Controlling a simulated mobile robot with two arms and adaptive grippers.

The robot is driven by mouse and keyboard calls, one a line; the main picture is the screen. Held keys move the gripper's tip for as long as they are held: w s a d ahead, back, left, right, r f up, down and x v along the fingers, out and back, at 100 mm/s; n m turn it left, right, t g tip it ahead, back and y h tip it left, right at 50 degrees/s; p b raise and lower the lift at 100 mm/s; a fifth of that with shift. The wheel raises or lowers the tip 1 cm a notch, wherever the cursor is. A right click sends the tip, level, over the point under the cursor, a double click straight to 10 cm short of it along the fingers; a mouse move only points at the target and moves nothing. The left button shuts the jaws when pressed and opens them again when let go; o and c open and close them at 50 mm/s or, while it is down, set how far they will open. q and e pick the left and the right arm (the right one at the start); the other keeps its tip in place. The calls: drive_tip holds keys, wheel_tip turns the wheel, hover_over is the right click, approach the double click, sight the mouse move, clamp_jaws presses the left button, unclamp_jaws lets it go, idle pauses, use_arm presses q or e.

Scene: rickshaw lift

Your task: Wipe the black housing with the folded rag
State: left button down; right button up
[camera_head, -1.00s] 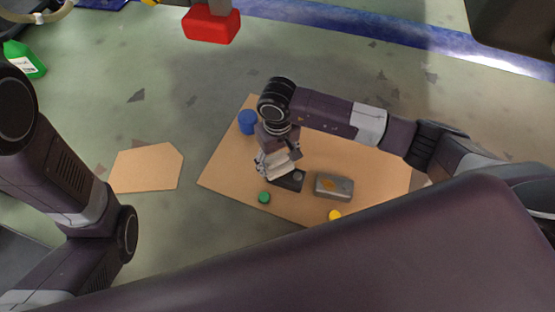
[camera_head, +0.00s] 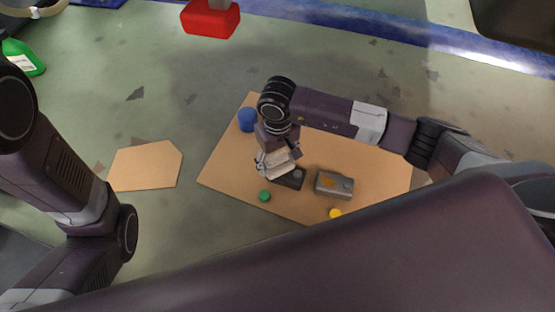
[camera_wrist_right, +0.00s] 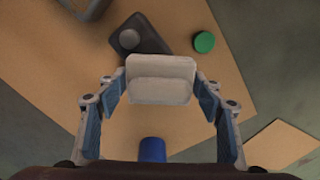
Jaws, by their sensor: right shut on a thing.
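My right gripper (camera_head: 277,158) is shut on the folded rag, a pale pad (camera_head: 279,165). In the right wrist view the rag (camera_wrist_right: 161,88) sits between the two fingers of the gripper (camera_wrist_right: 161,78). The black housing (camera_head: 294,179), a small dark block with a grey round knob, lies on the tan board just beyond the rag; it also shows in the right wrist view (camera_wrist_right: 150,43). The rag overlaps the housing's near edge there; I cannot tell whether they touch. My left arm shows at the left, but its gripper is out of view.
The tan board (camera_head: 225,165) also carries a blue cup-like object (camera_head: 247,120), a grey metal box (camera_head: 334,185), a green disc (camera_head: 265,196) and a yellow disc (camera_head: 335,213). A smaller tan board (camera_head: 145,167) lies left. A red object (camera_head: 210,19) hangs at the top.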

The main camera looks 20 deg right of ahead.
sight(290, 166)
drive_tip(key=shift+f+b, duration=0.4)
drive_tip(key=shift+f, duration=0.15)
drive_tip(key=shift+s+d+r+p, duration=0.1)
drive_tip(key=shift+s+d+p, duration=0.25)
drive_tip(key=shift+s+d, duration=0.3)
drive_tip(key=shift+s+d+r+p, duration=0.1)
drive_tip(key=shift+s+d+p, duration=0.3)
drive_tip(key=shift+d, duration=0.4)
drive_tip(key=shift+s+d, duration=0.15)
drive_tip(key=shift+f+b, duration=0.3)
drive_tip(key=shift+b, duration=0.05)
drive_tip(key=shift+w+a+f+b, duration=0.1)
drive_tip(key=shift+w+a+b, duration=0.45)
drive_tip(key=shift+a, duration=0.3)
drive_tip(key=shift+w+a+f+b, duration=0.1)
drive_tip(key=shift+w+a+b, duration=0.3)
drive_tip(key=shift+w+a, duration=0.3)
drive_tip(key=shift+c, duration=0.3)
drive_tip(key=shift+s+a, duration=0.1)
drive_tip(key=shift+c, duration=0.2)
drive_tip(key=shift+r, duration=0.1)
